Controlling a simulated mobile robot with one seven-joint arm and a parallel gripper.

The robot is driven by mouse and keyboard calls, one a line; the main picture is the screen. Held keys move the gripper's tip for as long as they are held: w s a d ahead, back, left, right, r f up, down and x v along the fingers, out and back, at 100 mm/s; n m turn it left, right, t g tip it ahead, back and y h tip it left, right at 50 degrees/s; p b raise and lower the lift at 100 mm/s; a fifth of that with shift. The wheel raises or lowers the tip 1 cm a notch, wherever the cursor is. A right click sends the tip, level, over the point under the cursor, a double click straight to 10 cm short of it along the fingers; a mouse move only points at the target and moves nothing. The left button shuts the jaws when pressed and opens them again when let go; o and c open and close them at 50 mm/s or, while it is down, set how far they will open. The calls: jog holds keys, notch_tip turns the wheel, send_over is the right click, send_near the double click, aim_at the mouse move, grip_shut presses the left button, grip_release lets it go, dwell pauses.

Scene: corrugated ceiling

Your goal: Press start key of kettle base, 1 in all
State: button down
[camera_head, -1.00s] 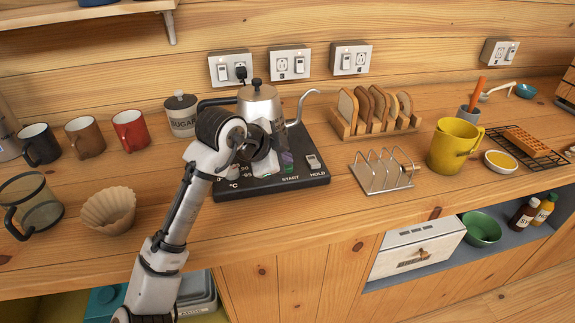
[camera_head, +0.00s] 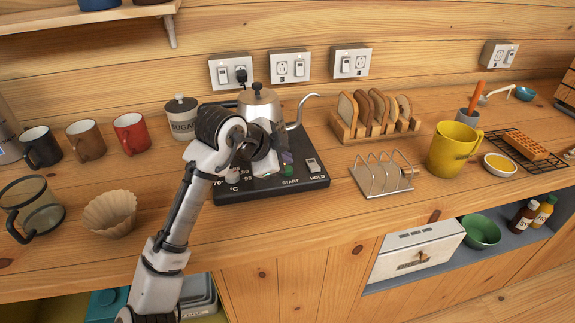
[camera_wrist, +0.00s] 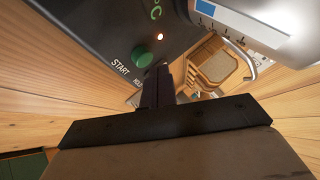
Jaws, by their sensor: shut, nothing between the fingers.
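The black kettle base (camera_head: 255,190) sits on the wooden counter with a silver kettle (camera_head: 258,103) on it. The green start key (camera_head: 289,171) is by the START label at the base's front; it also shows in the wrist view (camera_wrist: 142,57), with a small lit orange light beside it. My gripper (camera_head: 286,157) is shut and empty. Its dark fingertips (camera_wrist: 157,88) are close to the key, apart from it in the wrist view; their exact height above the base cannot be told. My arm hides part of the kettle and base.
A HOLD switch (camera_head: 313,164) stands right of the start key. A metal toast rack (camera_head: 384,178) is to the right, with a wooden rack of bread (camera_head: 375,120) behind it. A sugar jar (camera_head: 181,117) and mugs are to the left. The counter's front strip is clear.

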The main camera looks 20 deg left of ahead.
jog(key=shift+r, duration=0.25)
notch_tip(320, 180, up, 5)
jog(key=p, duration=0.3)
jog(key=shift+p, duration=0.3)
jog(key=shift+f, duration=0.1)
dwell(0.5)
